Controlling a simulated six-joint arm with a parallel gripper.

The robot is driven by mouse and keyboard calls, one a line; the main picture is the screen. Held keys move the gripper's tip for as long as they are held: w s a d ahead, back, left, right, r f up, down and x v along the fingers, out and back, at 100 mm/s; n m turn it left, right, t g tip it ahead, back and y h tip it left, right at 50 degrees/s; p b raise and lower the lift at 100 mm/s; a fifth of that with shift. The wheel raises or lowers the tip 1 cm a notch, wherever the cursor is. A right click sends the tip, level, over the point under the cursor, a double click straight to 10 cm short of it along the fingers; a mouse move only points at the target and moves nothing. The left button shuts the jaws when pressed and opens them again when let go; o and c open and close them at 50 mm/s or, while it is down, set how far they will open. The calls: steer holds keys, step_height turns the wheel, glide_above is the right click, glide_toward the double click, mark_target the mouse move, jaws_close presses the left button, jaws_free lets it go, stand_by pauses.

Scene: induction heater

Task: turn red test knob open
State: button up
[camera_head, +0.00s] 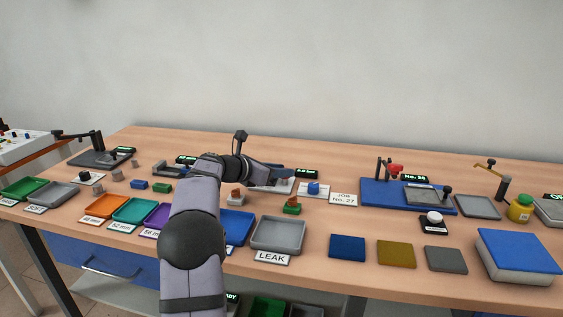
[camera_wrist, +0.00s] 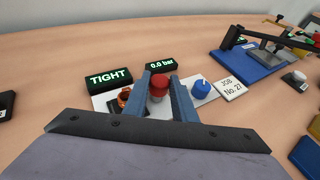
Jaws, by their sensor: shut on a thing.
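The red test knob (camera_wrist: 159,82) stands on a white base plate (camera_wrist: 103,102) in the wrist view. My gripper (camera_wrist: 161,78) has its two blue-grey fingers on either side of the knob and is shut on it. A blue knob (camera_wrist: 201,87) is on the same plate to the right. An orange-brown part (camera_wrist: 124,97) sits in a dark holder on the left. Behind are displays reading "TIGHT" (camera_wrist: 109,78) and "0.0 bar" (camera_wrist: 161,65). In the head view my gripper (camera_head: 284,178) reaches the plate, and the red knob is hidden there.
A "JOB No. 27" card (camera_head: 343,198) lies right of the plate. A blue fixture board (camera_head: 375,193) with a red-handled clamp stands farther right. Coloured trays, including a grey one by the "LEAK" card (camera_head: 278,234), line the front.

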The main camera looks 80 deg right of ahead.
steer(key=shift+w+d+r+m+g+y+p, duration=0.1)
steer(key=shift+r+m+g+y+p, duration=0.3)
steer(key=shift+p, duration=1.15)
steer(key=shift+w+d+f+m+g+y+p, duration=0.15)
steer(key=shift+m+g+p, duration=0.45)
steer(key=shift+p, duration=0.9)
steer(key=shift+s+a+f+m+g+y+p, duration=0.1)
steer(key=shift+f+m+g+y+p, duration=0.25)
steer(key=shift+p, duration=0.6)
steer(key=shift+r, duration=0.1)
steer(key=o, duration=1)
steer(key=shift+o, duration=0.2)
steer(key=shift+v, duration=3.65)
steer(key=shift+r, duration=0.1)
